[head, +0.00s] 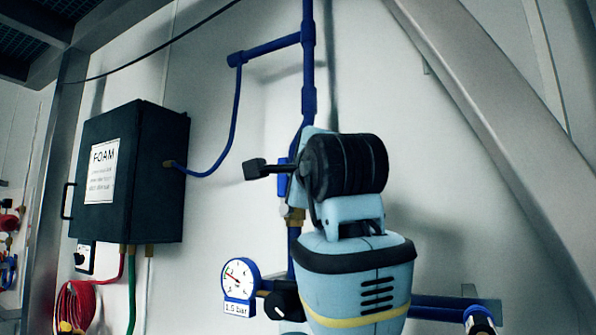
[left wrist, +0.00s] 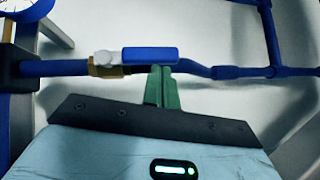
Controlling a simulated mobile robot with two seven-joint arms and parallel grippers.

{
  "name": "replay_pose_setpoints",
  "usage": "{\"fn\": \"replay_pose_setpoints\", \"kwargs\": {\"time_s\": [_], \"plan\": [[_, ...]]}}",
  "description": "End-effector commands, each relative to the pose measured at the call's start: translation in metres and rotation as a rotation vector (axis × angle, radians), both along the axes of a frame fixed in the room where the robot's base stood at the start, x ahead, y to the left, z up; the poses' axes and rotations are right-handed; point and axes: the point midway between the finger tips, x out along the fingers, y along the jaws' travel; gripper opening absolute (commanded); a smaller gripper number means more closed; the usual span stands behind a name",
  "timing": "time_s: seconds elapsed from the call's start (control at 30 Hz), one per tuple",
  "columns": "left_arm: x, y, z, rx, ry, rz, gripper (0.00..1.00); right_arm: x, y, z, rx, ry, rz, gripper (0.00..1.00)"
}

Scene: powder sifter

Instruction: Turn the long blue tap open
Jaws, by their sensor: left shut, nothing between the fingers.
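The long blue tap handle (left wrist: 150,54) lies along the blue pipe in the left wrist view, on a valve with a brass fitting (left wrist: 105,67). My left gripper (left wrist: 161,72) is shut and empty. Its green fingertips are at the handle's near edge, towards the right half; I cannot tell whether they touch. In the head view, part of the blue tap handle (head: 283,182) shows beside the vertical pipe, above a brass fitting (head: 295,215). My arm hides the rest of it and the fingers there. My right gripper is not in view.
A round gauge (head: 239,279) marked 1.5 bar stands lower left of the tap. A dark FOAM box (head: 130,170) hangs on the left wall, with a red hose (head: 76,305) below. A grey diagonal beam (head: 500,120) crosses on the right. Blue pipes (head: 309,60) run above.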

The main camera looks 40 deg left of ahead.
Motion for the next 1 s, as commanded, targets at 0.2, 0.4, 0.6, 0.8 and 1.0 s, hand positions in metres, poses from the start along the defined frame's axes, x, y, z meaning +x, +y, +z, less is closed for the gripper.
{"fn": "replay_pose_setpoints", "kwargs": {"time_s": [0.2,0.4,0.6,0.8,1.0], "plan": [[0.0,0.001,0.0,0.0,0.0,0.002,0.0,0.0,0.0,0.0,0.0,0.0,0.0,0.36],[-0.004,-0.006,-0.001,0.0,-0.001,0.0,0.0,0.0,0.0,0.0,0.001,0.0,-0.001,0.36],[-0.019,-0.031,-0.005,0.001,-0.002,-0.001,0.0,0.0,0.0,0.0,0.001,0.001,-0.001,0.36],[-0.034,-0.055,-0.01,0.002,-0.001,-0.001,0.0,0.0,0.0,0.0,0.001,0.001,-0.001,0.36],[-0.041,-0.065,-0.012,0.001,0.0,-0.001,0.0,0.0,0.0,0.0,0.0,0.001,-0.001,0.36]]}}
